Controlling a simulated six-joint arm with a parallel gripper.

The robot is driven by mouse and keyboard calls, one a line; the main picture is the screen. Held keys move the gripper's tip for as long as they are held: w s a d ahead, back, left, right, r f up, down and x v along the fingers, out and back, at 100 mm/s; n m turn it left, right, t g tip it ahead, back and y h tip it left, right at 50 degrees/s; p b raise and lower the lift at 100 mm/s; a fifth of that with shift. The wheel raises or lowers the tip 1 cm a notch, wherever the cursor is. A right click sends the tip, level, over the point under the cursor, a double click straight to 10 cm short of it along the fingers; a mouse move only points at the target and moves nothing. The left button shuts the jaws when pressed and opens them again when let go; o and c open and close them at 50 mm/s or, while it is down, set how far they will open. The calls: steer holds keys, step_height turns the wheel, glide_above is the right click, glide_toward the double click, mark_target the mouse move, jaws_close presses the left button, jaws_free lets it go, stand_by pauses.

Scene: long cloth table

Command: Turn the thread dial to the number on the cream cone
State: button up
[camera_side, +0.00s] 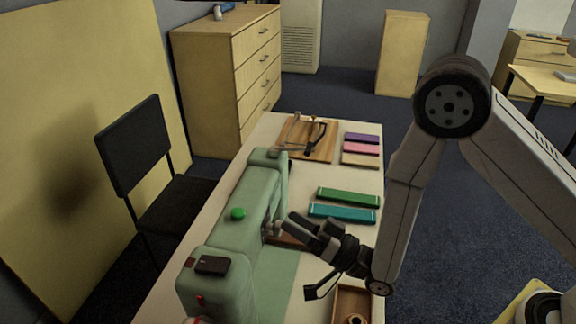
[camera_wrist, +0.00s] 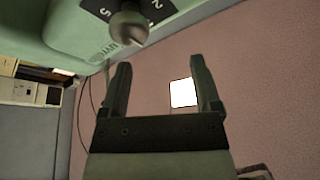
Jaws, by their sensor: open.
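The pale green sewing machine (camera_side: 225,245) stands along the left side of the table. In the wrist view its body (camera_wrist: 70,35) fills the top left. The thread dial (camera_wrist: 128,24) is a grey knob with a pointed end, in front of a dark plate (camera_wrist: 158,10) with white numerals; a 5 shows at left, and the others are partly cut off or covered. My gripper (camera_side: 285,226) is close to the machine's right side. In the wrist view my gripper (camera_wrist: 160,66) is open and empty, its fingertips just below the knob and apart from it. I cannot make out the cream cone or its number.
A wooden tray (camera_side: 341,303) with a small round item (camera_side: 355,319) is at the near right. Green (camera_side: 348,197) and teal (camera_side: 342,213) boxes lie beyond my gripper. Folded cloths (camera_side: 361,148) and a wooden board (camera_side: 315,150) lie at the far end. A chair (camera_side: 140,155) stands left.

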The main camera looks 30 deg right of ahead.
steer(key=shift+r, duration=1.4)
steer(key=w+d+f+g+h, duration=0.2)
steer(key=d+f+g+h, duration=0.2)
steer(key=d+g+h, duration=0.65)
steer(key=s+d+g+h, duration=0.1)
steer(key=s+d+g, duration=0.4)
steer(key=s+d, duration=0.6)
steer(key=shift+s+d+f, duration=0.2)
steer(key=shift+s+f, duration=0.05)
steer(key=shift+s, duration=0.6)
